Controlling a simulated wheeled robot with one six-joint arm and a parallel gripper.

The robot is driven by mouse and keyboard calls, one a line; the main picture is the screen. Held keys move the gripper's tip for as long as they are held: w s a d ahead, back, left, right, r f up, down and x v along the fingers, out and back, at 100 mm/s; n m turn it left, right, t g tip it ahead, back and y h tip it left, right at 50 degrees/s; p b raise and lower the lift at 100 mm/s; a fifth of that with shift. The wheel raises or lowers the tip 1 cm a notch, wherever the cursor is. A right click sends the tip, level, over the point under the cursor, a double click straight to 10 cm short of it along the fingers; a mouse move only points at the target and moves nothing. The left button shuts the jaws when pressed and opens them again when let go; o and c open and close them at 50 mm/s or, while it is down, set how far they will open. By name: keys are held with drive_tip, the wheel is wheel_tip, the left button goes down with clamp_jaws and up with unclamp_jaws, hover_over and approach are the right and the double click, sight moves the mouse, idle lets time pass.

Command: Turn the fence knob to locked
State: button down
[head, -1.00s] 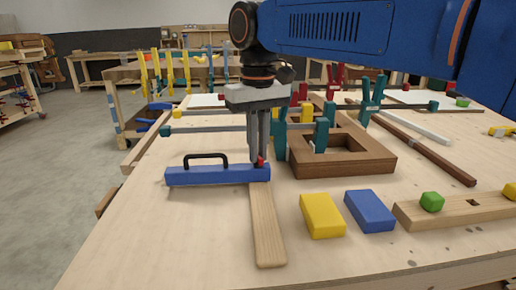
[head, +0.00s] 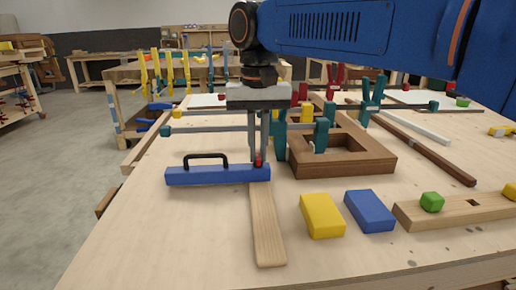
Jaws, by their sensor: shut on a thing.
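The fence is a blue bar (head: 215,176) with a black handle (head: 205,157), lying on the table at left of centre. A small red knob (head: 258,163) sits on top of its right end. My gripper (head: 258,158) points straight down over that end and is shut on the red knob. The fingers partly cover the knob, so its exact angle cannot be told. A light wooden strip (head: 266,235) runs from under the fence's right end toward the front.
A yellow block (head: 322,215) and a blue block (head: 369,210) lie to the right of the strip. A brown wooden frame (head: 375,160) with teal clamps (head: 322,134) stands just right of my gripper. The table's left front area is clear.

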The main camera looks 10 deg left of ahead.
sight(258, 156)
drive_tip(key=c, duration=1.8)
unclamp_jaws()
drive_tip(key=shift+c, duration=0.2)
drive_tip(key=shift+r, duration=0.1)
wheel_tip(258, 156, up, 17)
drive_tip(key=shift+r, duration=0.1)
